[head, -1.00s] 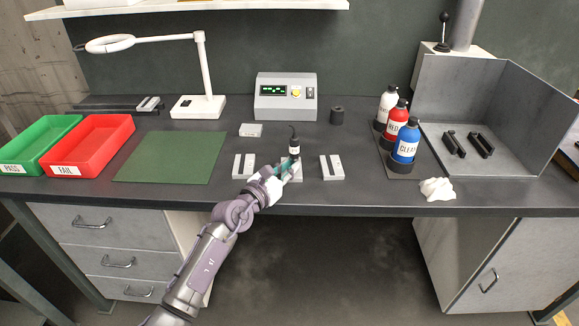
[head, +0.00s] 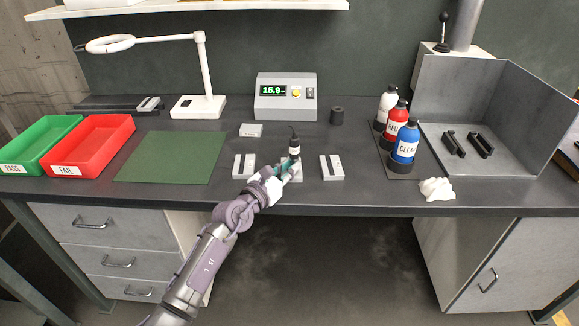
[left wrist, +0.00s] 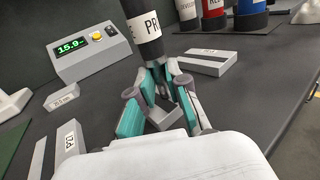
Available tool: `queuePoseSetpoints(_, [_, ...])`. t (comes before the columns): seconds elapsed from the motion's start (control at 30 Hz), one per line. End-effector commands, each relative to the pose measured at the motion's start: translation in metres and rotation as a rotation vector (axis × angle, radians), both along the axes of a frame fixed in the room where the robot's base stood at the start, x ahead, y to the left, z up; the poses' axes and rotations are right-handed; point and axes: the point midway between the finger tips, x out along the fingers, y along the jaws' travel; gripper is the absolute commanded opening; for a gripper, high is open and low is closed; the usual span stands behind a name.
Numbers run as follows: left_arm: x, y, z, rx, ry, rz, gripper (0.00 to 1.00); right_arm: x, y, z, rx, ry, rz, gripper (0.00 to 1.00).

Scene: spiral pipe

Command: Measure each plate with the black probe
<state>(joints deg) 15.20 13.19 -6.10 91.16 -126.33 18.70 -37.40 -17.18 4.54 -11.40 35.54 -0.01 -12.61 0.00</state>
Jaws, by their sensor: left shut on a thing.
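My left gripper (head: 287,168) is shut on the black probe (head: 294,147), which has a white label band and stands upright. The probe also shows in the left wrist view (left wrist: 144,24). It is over the middle plate (head: 296,175), which is mostly hidden by my gripper; I cannot tell if they touch. A left plate (head: 244,166) and a right plate (head: 332,167) lie on either side, each grey with a dark stripe. The gauge box (head: 286,97) shows 15.9 on its green display, also readable in the left wrist view (left wrist: 88,50). My right gripper is not in view.
Green PASS bin (head: 38,144), red FAIL bin (head: 90,143) and green mat (head: 171,157) are left. Bottles (head: 405,144), a crumpled cloth (head: 437,189) and a grey booth (head: 500,110) are right.

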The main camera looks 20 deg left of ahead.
Motion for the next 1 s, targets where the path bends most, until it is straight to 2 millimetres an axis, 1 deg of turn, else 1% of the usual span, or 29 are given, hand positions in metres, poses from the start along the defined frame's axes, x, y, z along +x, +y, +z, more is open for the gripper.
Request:
queuePoseSetpoints(0.03, [-0.0007, -0.0006, -0.0039, -0.001, 0.008, -0.002, 0.0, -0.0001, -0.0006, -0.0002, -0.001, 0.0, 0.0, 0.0])
queuePoseSetpoints(1.0, [-0.0016, -0.0015, -0.01, -0.001, 0.016, -0.004, 0.0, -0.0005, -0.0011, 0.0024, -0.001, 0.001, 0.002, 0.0])
